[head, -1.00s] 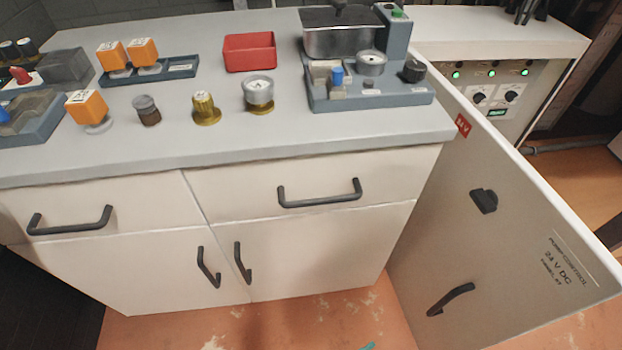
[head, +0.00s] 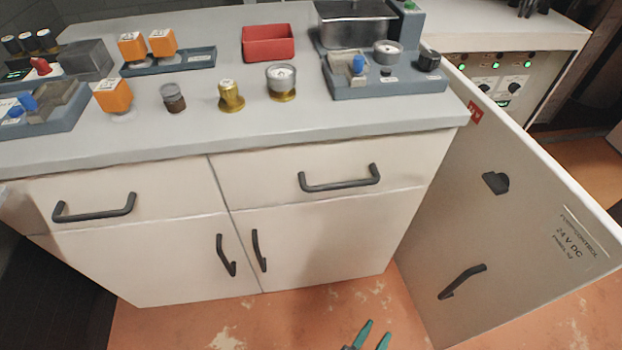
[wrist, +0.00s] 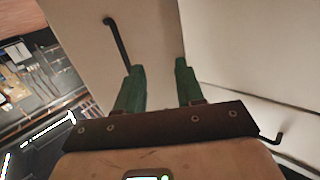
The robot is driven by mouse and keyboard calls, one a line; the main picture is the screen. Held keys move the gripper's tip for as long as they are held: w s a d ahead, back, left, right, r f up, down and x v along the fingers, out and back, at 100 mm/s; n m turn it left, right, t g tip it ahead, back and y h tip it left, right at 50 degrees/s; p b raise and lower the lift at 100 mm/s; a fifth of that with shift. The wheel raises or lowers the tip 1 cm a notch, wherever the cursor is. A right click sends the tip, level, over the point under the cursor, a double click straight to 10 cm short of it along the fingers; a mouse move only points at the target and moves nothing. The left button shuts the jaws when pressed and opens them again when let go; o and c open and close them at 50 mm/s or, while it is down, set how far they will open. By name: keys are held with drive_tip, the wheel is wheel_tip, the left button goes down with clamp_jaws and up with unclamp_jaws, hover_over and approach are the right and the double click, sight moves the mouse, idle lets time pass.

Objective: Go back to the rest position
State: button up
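My gripper (head: 364,335) shows at the bottom edge of the head view, its two green fingertips apart over the orange floor. In the wrist view the gripper (wrist: 156,80) is open, with nothing between its green fingers. The fingers point toward pale cabinet fronts, clear of the dark handle (wrist: 118,42) at their left. The rest of the arm is out of the head view.
An open control-cabinet door (head: 510,210) stands at the right, showing a lit panel (head: 490,78) behind it. The white counter (head: 200,140) holds a red bin (head: 268,44), orange-topped parts (head: 113,96) and a pump unit (head: 385,80). Bare floor (head: 200,325) lies in front.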

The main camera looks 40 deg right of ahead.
drive_tip(key=w+d+f+n+t+y, duration=0.1)
drive_tip(key=w+d+n+t+y, duration=0.1)
drive_tip(key=w+n+y, duration=0.35)
drive_tip(key=w+d+n+t+y, duration=0.2)
drive_tip(key=n+y, duration=0.5)
drive_tip(key=y, duration=0.3)
drive_tip(key=s+r+n+g+p, duration=0.1)
drive_tip(key=r+g+p, duration=0.3)
drive_tip(key=r+p, duration=0.6)
drive_tip(key=s+r+n+g+p, duration=0.1)
drive_tip(key=s+r+g+p, duration=0.3)
drive_tip(key=r+p, duration=0.6)
wheel_tip(320, 180, up, 10)
drive_tip(key=shift+s+d+f, duration=0.15)
drive_tip(key=shift+s+d, duration=0.2)
drive_tip(key=shift+d, duration=0.05)
